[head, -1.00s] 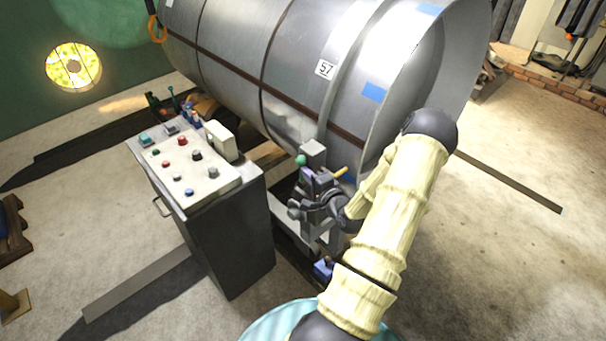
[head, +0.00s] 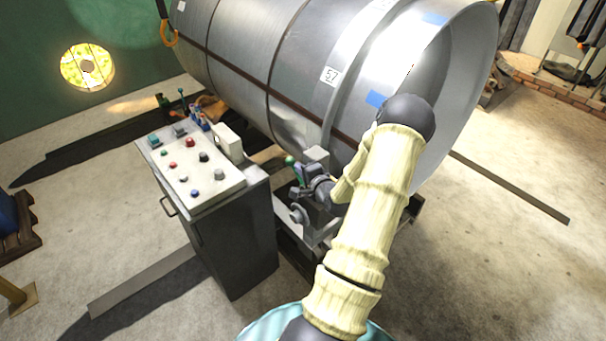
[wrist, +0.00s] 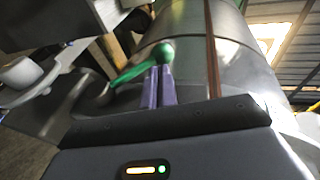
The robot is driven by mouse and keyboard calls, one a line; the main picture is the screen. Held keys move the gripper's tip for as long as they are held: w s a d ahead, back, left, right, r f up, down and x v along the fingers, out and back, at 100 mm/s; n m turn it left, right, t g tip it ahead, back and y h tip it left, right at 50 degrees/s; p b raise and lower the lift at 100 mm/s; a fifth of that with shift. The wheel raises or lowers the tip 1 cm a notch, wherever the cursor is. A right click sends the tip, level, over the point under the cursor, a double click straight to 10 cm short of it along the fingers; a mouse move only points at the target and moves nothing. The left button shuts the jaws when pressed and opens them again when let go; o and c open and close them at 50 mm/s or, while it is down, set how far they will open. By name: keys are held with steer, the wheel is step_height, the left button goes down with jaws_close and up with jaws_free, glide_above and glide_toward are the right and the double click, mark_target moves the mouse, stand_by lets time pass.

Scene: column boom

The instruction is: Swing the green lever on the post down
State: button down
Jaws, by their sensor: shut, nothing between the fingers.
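The green lever (wrist: 135,71) shows in the wrist view as a slanting arm with a round knob at its upper right end. In the head view my gripper (head: 297,172) is just below the green end.
A large metal drum (head: 290,75) lies close behind the post. A control cabinet (head: 232,245) with buttons stands to the left of the post. Open concrete floor (head: 480,260) lies to the right.

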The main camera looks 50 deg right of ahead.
steer(key=shift+w, duration=0.2)
stand_by(0.5)
steer(key=shift+s+a+r+p, duration=0.15)
steer(key=shift+r+p, duration=0.2)
steer(key=shift+r, duration=0.2)
steer(key=s+a+r, duration=0.3)
steer(key=s+r, duration=0.3)
steer(key=r, duration=0.4)
steer(key=shift+s+r+b, duration=0.2)
steer(key=shift+r+b, duration=0.2)
steer(key=shift+b, duration=0.05)
